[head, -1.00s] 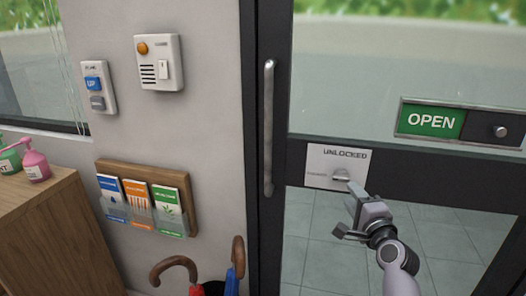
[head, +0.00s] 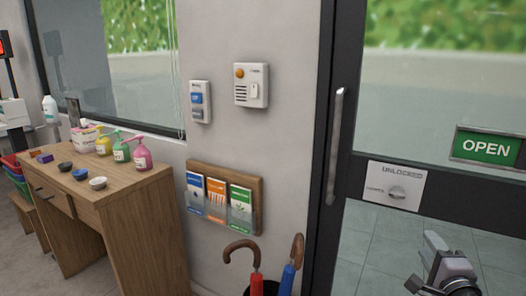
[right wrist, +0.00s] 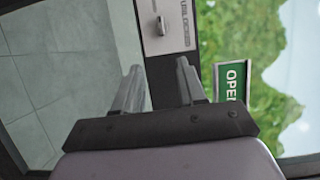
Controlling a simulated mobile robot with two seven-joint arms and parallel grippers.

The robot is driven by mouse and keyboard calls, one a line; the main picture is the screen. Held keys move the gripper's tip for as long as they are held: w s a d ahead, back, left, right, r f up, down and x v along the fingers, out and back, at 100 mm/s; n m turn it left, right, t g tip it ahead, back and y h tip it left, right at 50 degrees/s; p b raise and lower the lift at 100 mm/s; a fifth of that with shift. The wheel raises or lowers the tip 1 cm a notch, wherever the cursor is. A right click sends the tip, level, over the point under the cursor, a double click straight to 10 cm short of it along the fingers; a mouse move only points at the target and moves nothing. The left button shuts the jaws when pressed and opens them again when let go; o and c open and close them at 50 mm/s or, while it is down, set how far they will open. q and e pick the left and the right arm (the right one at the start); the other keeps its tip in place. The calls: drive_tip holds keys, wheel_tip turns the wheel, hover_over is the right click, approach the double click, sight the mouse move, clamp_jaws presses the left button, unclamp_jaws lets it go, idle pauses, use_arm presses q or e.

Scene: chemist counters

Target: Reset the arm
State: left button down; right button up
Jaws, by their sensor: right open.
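My right gripper (head: 432,264) is at the lower right of the head view, in front of the glass door and below the lock plate (head: 395,186). The plate reads UNLOCKED and has a turn knob. In the right wrist view the right gripper (right wrist: 158,85) has its two fingers apart with nothing between them. The lock plate (right wrist: 167,30) lies ahead of the fingers there, apart from them. My left gripper is not in view.
The door has a vertical handle (head: 337,145) and a green OPEN sign (head: 487,149). Umbrellas (head: 289,270) stand by the door frame. A wooden table (head: 125,195) with pump bottles and bowls stands left. A leaflet rack (head: 222,197) and switches hang on the wall.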

drive_tip(key=s+d+r+n+t+h, duration=0.1)
drive_tip(key=s+d+r+n+h, duration=0.15)
drive_tip(key=d+r+n, duration=0.95)
drive_tip(key=s+a+f+n+g+y, duration=0.2)
drive_tip(key=s+a+f+n, duration=0.1)
drive_tip(key=f, duration=0.5)
drive_tip(key=s+a+f+n+g+y, duration=0.1)
drive_tip(key=s+a+f+n+g, duration=0.2)
drive_tip(key=f, duration=0.6)
drive_tip(key=s+a+f+n+y, duration=0.2)
drive_tip(key=s+a+f, duration=0.15)
drive_tip(key=f, duration=0.45)
drive_tip(key=s+a+f+n+g+y, duration=0.2)
drive_tip(key=s+a+f+n+g, duration=0.35)
drive_tip(key=s+a+f, duration=0.85)
drive_tip(key=a+r+m+t, duration=0.1)
drive_tip(key=a+m+t, duration=0.1)
drive_tip(key=a, duration=0.4)
drive_tip(key=shift+a+r+m, duration=0.25)
drive_tip(key=shift+r+m, duration=0.1)
drive_tip(key=shift+m, duration=0.4)
drive_tip(key=shift+y, duration=0.25)
